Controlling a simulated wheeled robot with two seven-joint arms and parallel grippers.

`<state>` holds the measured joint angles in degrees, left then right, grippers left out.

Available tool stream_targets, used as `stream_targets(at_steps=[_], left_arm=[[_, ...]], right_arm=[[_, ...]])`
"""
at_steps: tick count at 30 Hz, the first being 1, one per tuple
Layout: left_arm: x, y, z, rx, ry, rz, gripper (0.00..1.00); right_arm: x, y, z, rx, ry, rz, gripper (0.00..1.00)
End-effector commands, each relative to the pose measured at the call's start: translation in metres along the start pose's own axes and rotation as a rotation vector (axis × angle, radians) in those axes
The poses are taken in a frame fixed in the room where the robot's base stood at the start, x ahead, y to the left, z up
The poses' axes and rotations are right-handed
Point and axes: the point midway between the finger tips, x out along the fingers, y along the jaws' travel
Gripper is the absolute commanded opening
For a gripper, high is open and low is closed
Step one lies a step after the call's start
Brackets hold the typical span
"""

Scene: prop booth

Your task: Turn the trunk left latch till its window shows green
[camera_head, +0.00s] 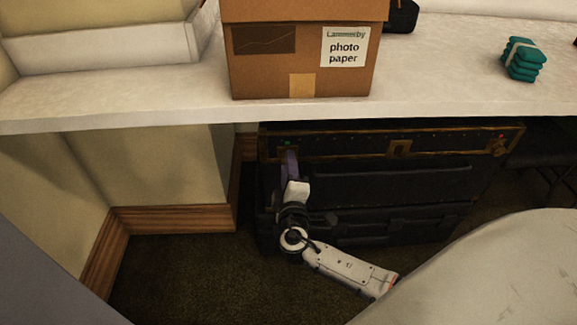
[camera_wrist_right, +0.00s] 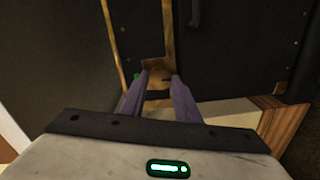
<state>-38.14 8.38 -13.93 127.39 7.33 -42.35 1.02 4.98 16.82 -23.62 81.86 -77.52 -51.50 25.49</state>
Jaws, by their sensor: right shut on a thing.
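The black trunk (camera_head: 400,185) with brass-coloured trim stands on the floor under the counter. Its left latch (camera_wrist_right: 158,73) is at the upper left of its front, mostly hidden by my fingers in the head view. A small green spot (camera_head: 288,143) shows at that latch; it also shows green beside a fingertip in the wrist view (camera_wrist_right: 137,76). My right gripper (camera_head: 290,157) reaches up to the latch, its purple fingers (camera_wrist_right: 158,80) shut on it. The right latch (camera_head: 498,147) shows a small red spot. My left gripper is out of view.
The white counter (camera_head: 150,105) overhangs the trunk closely. On it stand a cardboard photo paper box (camera_head: 300,65) and a strapped teal stack (camera_head: 523,60). A wall with wooden baseboard (camera_head: 175,218) is left of the trunk.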

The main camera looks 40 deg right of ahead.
Motion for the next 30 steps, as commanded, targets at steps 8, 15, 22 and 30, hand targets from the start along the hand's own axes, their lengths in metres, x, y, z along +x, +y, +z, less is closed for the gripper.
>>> stream_targets(at_steps=[8, 15, 22, 30], left_arm=[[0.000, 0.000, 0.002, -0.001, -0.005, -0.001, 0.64], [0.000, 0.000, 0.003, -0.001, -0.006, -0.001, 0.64], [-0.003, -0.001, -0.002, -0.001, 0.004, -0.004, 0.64], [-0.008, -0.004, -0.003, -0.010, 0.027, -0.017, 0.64]], right_arm=[[0.000, -0.001, 0.000, 0.001, -0.001, -0.001, 0.48], [0.000, 0.000, 0.000, 0.001, 0.000, -0.001, 0.48], [-0.021, 0.000, 0.000, 0.002, 0.000, -0.004, 0.48], [-0.075, -0.001, 0.000, 0.001, -0.001, -0.004, 0.48]])
